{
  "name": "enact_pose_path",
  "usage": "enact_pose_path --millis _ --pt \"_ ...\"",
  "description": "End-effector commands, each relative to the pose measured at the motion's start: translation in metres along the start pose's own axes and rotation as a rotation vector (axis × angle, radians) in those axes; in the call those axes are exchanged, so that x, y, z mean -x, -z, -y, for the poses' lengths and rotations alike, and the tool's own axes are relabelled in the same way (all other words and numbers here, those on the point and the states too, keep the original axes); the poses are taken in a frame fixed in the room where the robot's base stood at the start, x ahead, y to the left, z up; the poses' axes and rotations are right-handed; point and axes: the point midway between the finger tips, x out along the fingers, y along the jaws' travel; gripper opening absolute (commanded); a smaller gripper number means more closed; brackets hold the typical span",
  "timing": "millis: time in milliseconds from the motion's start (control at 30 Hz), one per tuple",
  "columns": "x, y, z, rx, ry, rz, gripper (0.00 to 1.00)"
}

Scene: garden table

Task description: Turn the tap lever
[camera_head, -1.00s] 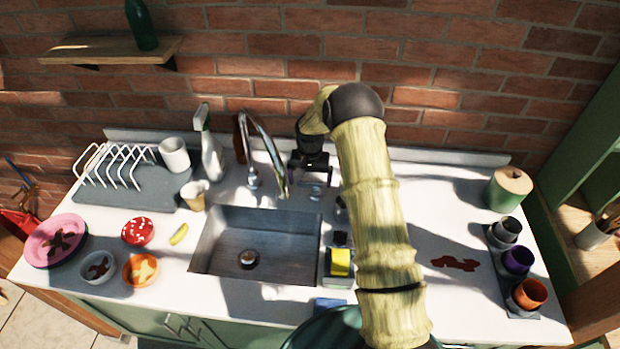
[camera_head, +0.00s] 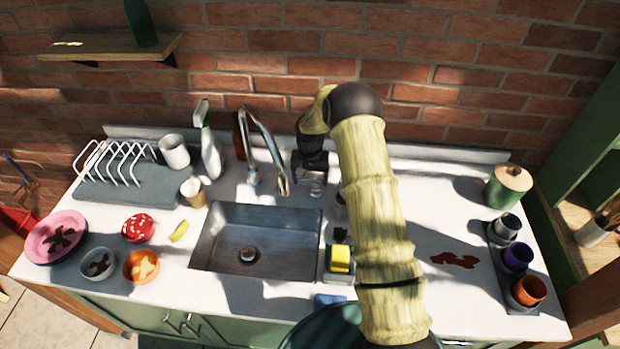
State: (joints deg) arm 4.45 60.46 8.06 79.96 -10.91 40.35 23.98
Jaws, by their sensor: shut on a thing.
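The chrome tap (camera_head: 264,150) arches up behind the sink, with its spout end above the sink's back edge. Small chrome fittings stand on the counter, one at the tap's foot and one (camera_head: 316,188) to its right, below my gripper. My gripper (camera_head: 309,178) is just right of the spout, pointing down behind the sink, close to that right fitting. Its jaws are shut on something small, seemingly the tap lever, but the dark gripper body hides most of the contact. The lever's exact angle cannot be made out.
The steel sink (camera_head: 225,235) is empty. A sponge holder with a yellow sponge (camera_head: 340,260) stands at its right. A spray bottle (camera_head: 210,150) and a beige cup (camera_head: 194,190) are left of the tap. Bowls stand front left; coloured cups (camera_head: 517,257) stand right.

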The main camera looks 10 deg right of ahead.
Motion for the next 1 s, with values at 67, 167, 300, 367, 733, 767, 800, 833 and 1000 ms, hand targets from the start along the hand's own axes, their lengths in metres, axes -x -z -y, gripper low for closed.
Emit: enact_pose_path --millis 67,167,300,367,733,767,800,833,1000 --pt "0.0 0.0 0.001 0.026 0.002 -0.001 0.54" --pt "-0.001 -0.001 0.001 0.072 0.002 -0.001 0.54" --pt "-0.001 -0.003 0.001 0.161 0.003 -0.001 0.54" --pt "-0.001 -0.004 0.001 0.206 0.003 -0.002 0.54" --pt "0.0 -0.01 -0.002 0.534 0.003 -0.003 0.54" --pt "0.0 -0.01 -0.002 0.56 0.002 -0.003 0.54" --pt "0.0 -0.011 -0.003 0.593 0.002 -0.002 0.54" --pt "0.0 -0.011 -0.003 0.618 0.002 -0.002 0.54" --pt "0.001 -0.013 -0.004 0.731 0.002 -0.003 0.54"
